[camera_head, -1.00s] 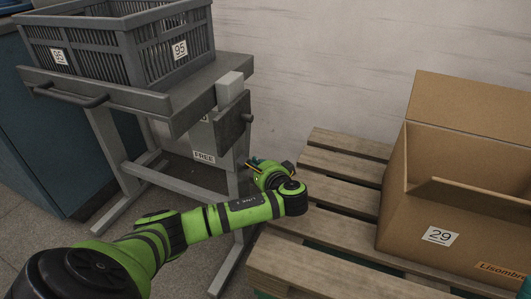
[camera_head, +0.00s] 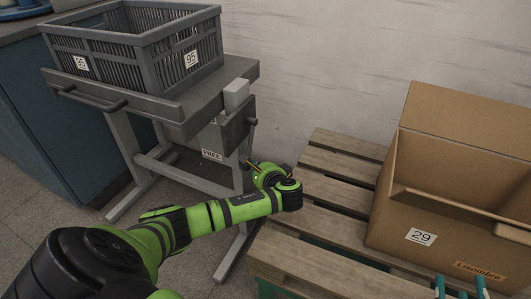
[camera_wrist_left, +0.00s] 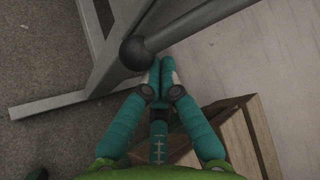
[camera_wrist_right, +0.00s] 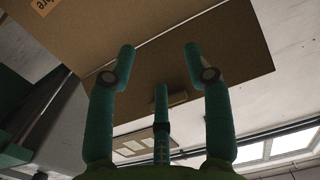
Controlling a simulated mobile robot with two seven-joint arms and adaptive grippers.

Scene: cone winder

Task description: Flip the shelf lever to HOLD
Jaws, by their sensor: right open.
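The shelf lever ends in a dark round knob (camera_head: 252,121) at the right side of the grey shelf stand (camera_head: 225,85). A FREE label (camera_head: 212,154) is on the plate below it; I see no HOLD label. In the left wrist view the lever's ball knob (camera_wrist_left: 135,53) and grey rod lie just beyond my left gripper (camera_wrist_left: 160,66). Its fingertips are together with nothing seen between them; whether they touch the rod I cannot tell. In the head view my left wrist hides most of that gripper. My right gripper (camera_wrist_right: 158,50) is open and empty, also at the head view's lower right (camera_head: 460,285).
A grey crate (camera_head: 185,55) labelled 95 sits on the shelf. A wooden pallet (camera_head: 330,200) stands to the right of the stand, with an open cardboard box (camera_head: 390,235) labelled 29 on it. My right gripper is close to the box. A pale wall is behind.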

